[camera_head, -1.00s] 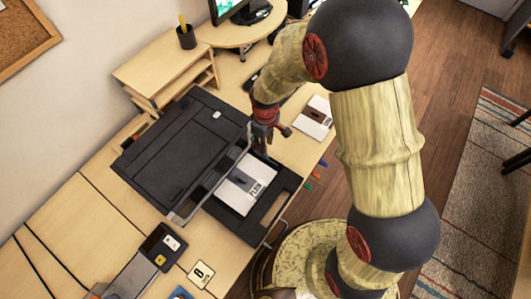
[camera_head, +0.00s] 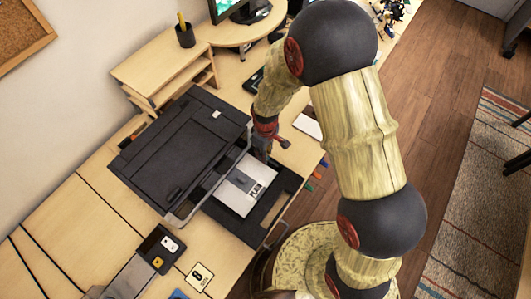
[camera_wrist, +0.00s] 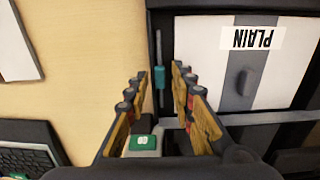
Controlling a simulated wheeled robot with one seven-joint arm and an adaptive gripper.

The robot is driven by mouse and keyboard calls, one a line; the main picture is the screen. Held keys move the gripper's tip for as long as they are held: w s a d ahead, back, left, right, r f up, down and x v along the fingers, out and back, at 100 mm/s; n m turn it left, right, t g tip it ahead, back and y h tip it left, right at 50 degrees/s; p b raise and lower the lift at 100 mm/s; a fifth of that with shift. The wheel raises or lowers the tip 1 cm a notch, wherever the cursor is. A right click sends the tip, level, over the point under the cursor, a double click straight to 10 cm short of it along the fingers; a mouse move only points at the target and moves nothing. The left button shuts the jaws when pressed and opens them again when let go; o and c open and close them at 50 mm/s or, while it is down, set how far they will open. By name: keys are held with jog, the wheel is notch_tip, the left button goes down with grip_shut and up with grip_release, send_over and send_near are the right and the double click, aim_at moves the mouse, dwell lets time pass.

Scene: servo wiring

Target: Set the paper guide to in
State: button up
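The paper guide appears to be the small teal slider (camera_wrist: 159,77) on a dark rail beside the paper stack in the wrist view. The white stack (camera_wrist: 245,65) has a grey band and a label reading PLAIN. It also shows in the printer's tray (camera_head: 263,218) in the head view. My gripper (camera_wrist: 160,74) is open, with one finger on each side of the teal slider. Contact with the slider cannot be told. In the head view my gripper (camera_head: 262,152) is at the tray's far right side, partly hidden by my arm.
The dark printer body (camera_head: 185,150) stands left of the tray. A green button (camera_wrist: 145,143) shows between the finger bases. A keyboard (camera_wrist: 28,155) and a white pack (camera_wrist: 17,45) lie at the left in the wrist view. Bare desk lies between them.

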grip_shut()
dwell(0.7)
